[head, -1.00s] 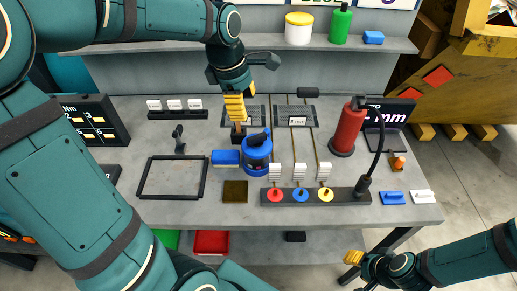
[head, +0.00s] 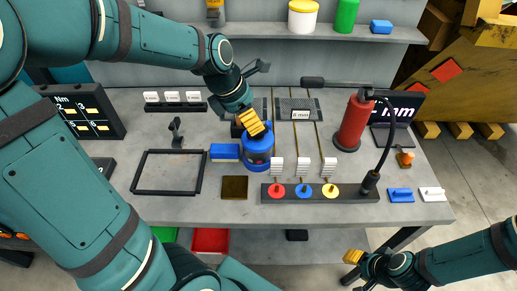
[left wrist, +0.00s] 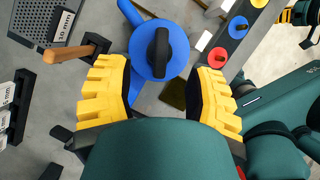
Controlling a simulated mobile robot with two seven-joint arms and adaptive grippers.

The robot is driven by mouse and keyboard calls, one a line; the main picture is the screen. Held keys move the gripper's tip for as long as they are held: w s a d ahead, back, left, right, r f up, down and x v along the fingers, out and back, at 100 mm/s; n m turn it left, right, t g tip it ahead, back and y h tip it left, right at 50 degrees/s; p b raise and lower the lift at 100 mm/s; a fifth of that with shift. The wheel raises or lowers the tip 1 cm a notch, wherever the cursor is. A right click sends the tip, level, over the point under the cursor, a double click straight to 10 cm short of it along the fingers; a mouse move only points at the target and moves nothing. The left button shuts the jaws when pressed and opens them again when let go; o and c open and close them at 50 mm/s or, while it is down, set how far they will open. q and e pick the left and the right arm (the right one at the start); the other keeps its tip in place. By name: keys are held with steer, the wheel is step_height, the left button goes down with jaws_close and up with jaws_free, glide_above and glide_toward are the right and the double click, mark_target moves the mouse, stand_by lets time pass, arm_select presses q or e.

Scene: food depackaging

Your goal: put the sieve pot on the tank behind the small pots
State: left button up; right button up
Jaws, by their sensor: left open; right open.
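A blue pot (head: 258,150) with a clear middle band stands near the middle of the bench. I take it to be the sieve pot. Its blue lid with a black knob (left wrist: 160,50) shows in the left wrist view. My left gripper (head: 252,123) is open above the pot, tilted towards it. In the left wrist view the yellow fingers (left wrist: 160,90) stand either side of the lid, apart from it as far as I see. My right gripper (head: 352,257) is open and empty, low at the right, away from the bench. I cannot tell which thing is the tank.
A dark bar (head: 340,197) with red, blue and yellow knobs lies in front right. A red cylinder (head: 355,125) stands at the right. A black frame (head: 170,193) lies left. A wooden handle (left wrist: 68,54) lies beside the left fingers.

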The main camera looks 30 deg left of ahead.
mark_target(261, 143)
arm_select(q)
steer(key=b+x, duration=0.1)
steer(key=x, duration=0.4)
steer(key=shift+w+d+b, duration=0.15)
steer(key=shift+w+b, duration=0.05)
steer(key=shift+b, duration=0.1)
jaws_close()
